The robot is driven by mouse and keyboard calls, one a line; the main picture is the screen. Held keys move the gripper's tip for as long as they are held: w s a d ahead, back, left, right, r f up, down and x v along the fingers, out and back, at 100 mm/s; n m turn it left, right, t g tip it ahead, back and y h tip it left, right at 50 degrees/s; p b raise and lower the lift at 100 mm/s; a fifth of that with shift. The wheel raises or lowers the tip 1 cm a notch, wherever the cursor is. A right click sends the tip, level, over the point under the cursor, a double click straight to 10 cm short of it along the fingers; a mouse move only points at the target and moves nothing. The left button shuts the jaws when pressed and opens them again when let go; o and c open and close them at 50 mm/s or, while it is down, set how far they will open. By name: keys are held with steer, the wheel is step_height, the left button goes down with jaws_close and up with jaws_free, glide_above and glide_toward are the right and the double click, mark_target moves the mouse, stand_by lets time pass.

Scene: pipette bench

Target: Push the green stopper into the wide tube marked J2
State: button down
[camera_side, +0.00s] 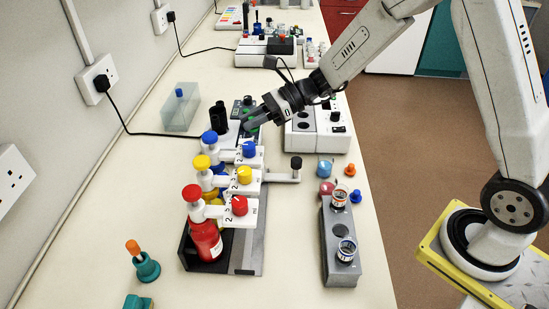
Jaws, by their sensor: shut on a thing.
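My gripper (250,122) is at the back left of the bench, behind the row of bottles, its jaws shut. A small green patch shows at its fingertips, which I take to be the green stopper (254,130); most of it is hidden. Two wide tubes with labelled rims stand in the grey block at the front right: a rear tube (340,195) and a front tube (347,249). Their marks are too small to read, so I cannot tell which is J2. My gripper is well behind and left of both tubes.
Loose blue (355,196) and orange (349,170) stoppers lie beside the grey block (340,225). A white device (316,128) and clear box (181,110) stand nearby. The front middle bench is clear.

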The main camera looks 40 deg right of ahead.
steer(key=shift+f, duration=1.7)
steer(key=shift+f, duration=0.65)
stand_by(1.0)
steer(key=c, duration=0.5)
jaws_free()
steer(key=shift+d+r, duration=0.1)
steer(key=shift+d, duration=0.05)
steer(key=v, duration=0.7)
steer(key=shift+d, duration=0.25)
steer(key=shift+s, duration=0.25)
